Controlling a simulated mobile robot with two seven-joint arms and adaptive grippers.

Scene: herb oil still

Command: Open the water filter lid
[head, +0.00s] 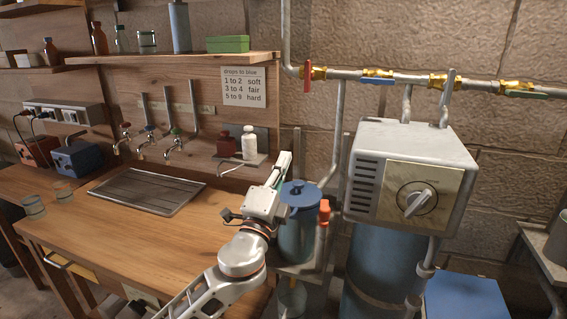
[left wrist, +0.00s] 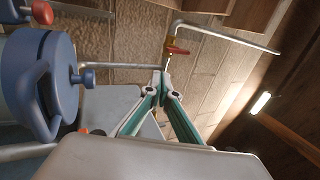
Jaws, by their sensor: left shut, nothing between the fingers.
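The water filter (head: 296,236) is a blue canister standing right of the wooden counter. Its round blue lid (head: 299,194) sits on top and looks closed, with a small raised part in the middle. In the left wrist view the lid (left wrist: 66,85) is at the left edge, with a curved blue handle (left wrist: 40,90) and a small blue knob (left wrist: 86,77). My left gripper (head: 285,158) is shut and empty, just left of the lid and pointing up past it. Its fingertips also show in the left wrist view (left wrist: 162,76), apart from the handle. My right gripper is out of view.
An orange-red fitting (head: 324,212) is at the filter's right side. A grey box with a dial (head: 418,201) stands close by on the right. A vertical pipe (head: 333,135) runs behind the filter. A shelf with red and white bottles (head: 249,143) is behind left. The counter (head: 150,240) is mostly clear.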

